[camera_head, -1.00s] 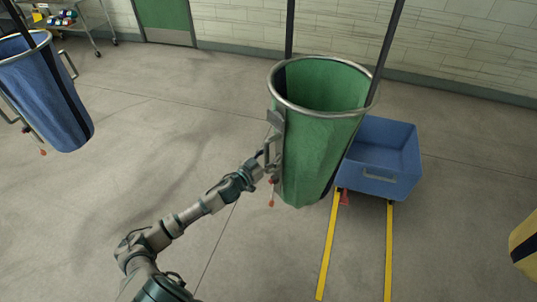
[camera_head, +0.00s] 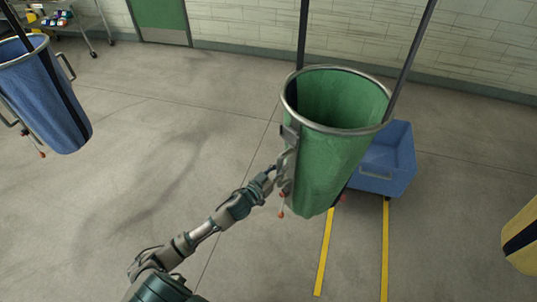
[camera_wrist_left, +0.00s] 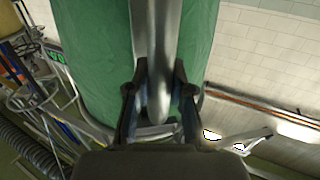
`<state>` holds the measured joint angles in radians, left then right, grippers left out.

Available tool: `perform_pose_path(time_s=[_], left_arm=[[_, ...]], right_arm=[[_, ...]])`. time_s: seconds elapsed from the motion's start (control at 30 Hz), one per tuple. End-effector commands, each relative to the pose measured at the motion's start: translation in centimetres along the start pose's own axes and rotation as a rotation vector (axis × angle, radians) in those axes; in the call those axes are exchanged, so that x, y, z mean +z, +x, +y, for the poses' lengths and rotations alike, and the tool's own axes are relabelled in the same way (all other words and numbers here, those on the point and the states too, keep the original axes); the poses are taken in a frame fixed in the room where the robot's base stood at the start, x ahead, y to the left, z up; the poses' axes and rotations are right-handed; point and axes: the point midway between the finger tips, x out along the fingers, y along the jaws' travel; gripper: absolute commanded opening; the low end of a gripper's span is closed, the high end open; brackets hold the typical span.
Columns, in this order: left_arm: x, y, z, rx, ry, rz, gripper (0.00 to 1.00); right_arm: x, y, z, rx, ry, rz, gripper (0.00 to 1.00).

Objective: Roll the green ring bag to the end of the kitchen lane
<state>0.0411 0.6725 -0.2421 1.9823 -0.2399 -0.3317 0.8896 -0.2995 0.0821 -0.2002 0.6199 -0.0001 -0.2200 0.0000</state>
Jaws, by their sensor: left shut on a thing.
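The green ring bag (camera_head: 333,165) hangs by dark straps from above, its metal ring open at the top, right of centre in the head view. My left gripper (camera_head: 275,178) is at the bag's left side, shut on its metal handle. In the left wrist view the two fingers of my left gripper (camera_wrist_left: 157,95) close around the grey handle bar (camera_wrist_left: 157,40), with the green cloth (camera_wrist_left: 95,50) behind it. The contact is small in the head view. My right gripper is not in view.
A blue bin cart (camera_head: 385,170) stands behind and right of the green bag, partly hidden by it. Two yellow floor lines (camera_head: 386,250) run forward from it. A blue bag (camera_head: 45,95) hangs at left and a yellow bag (camera_head: 522,240) at right.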

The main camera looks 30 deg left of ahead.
Motion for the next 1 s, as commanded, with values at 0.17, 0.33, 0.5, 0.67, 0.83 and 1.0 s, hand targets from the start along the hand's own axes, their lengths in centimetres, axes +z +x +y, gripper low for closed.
perform_pose_path(time_s=[0.17,0.33,0.5,0.67,0.83,1.0], left_arm=[[0.4,-0.5,1.6,-0.006,-0.002,-0.009,0.00],[0.5,-0.5,1.4,-0.007,-0.001,-0.008,0.00],[0.4,-0.5,1.4,-0.007,0.000,-0.008,0.34],[0.2,-0.5,1.6,-0.006,0.001,-0.005,0.47],[0.1,-0.5,1.6,-0.005,0.001,-0.003,0.47],[0.2,-1.7,1.7,-0.006,0.000,-0.004,0.47]], right_arm=[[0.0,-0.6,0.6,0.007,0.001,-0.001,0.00],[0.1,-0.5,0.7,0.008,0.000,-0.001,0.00],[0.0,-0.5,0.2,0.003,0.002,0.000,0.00],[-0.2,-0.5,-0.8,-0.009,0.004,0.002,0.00],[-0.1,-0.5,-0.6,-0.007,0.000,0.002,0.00],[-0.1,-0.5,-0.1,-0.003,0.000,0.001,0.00]])
